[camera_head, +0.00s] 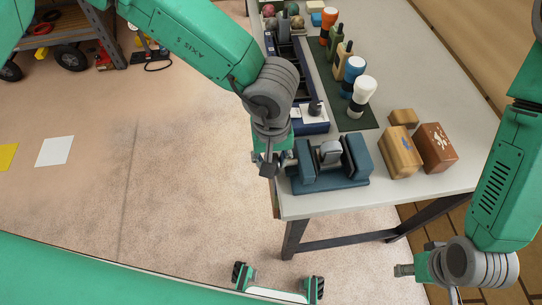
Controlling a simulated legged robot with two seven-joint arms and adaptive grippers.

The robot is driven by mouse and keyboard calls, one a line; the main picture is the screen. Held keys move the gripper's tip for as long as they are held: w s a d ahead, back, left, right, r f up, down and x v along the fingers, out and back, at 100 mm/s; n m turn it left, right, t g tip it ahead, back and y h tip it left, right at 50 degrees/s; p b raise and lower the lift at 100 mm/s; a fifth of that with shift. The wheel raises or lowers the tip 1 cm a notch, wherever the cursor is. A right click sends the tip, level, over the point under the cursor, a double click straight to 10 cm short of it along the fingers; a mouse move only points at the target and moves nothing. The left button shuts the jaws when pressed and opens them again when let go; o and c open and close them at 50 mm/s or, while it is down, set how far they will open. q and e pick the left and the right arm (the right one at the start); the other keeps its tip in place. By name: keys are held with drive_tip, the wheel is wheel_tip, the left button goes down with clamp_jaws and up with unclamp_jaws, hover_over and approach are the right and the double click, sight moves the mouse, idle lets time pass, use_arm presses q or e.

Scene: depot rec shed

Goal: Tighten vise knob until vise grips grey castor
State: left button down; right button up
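The blue-grey vise (331,184) stands at the near left corner of the workbench (416,192). The grey castor (330,151) sits upright between its two jaws. It is close to both, and I cannot tell whether they touch it. The vise knob (288,158) sticks out on the vise's left side. My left gripper (271,166) is at the knob, past the bench edge. Its fingers are small and partly hidden, so their closure is unclear. My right gripper (404,270) is off the bench at the lower right, pointing left, with nothing visible in it. Its opening is unclear.
Two wooden boxes (400,152) (436,147) and a small block (404,117) stand right of the vise. Bottles (362,96) line a green mat (351,119) behind, beside a dark blue tray (312,123). A cart (82,25) stands far left. The floor left is mostly clear.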

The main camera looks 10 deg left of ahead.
use_arm(q)
drive_tip(key=shift+w+d, duration=0.1)
drive_tip(key=shift+d, duration=0.05)
drive_tip(key=shift+a, duration=0.3)
drive_tip(key=shift+t, duration=0.5)
drive_tip(key=shift+s+d+t+y+p, duration=0.15)
drive_tip(key=shift+t+y, duration=0.15)
drive_tip(key=shift+t, duration=0.3)
drive_tip(key=shift+s+d+t+y+p, duration=0.15)
drive_tip(key=shift+t+y, duration=0.15)
drive_tip(key=shift+t, duration=0.3)
drive_tip(key=shift+s+t+y, duration=0.1)
drive_tip(key=shift+t+y, duration=0.4)
drive_tip(key=shift+t, duration=1.1)
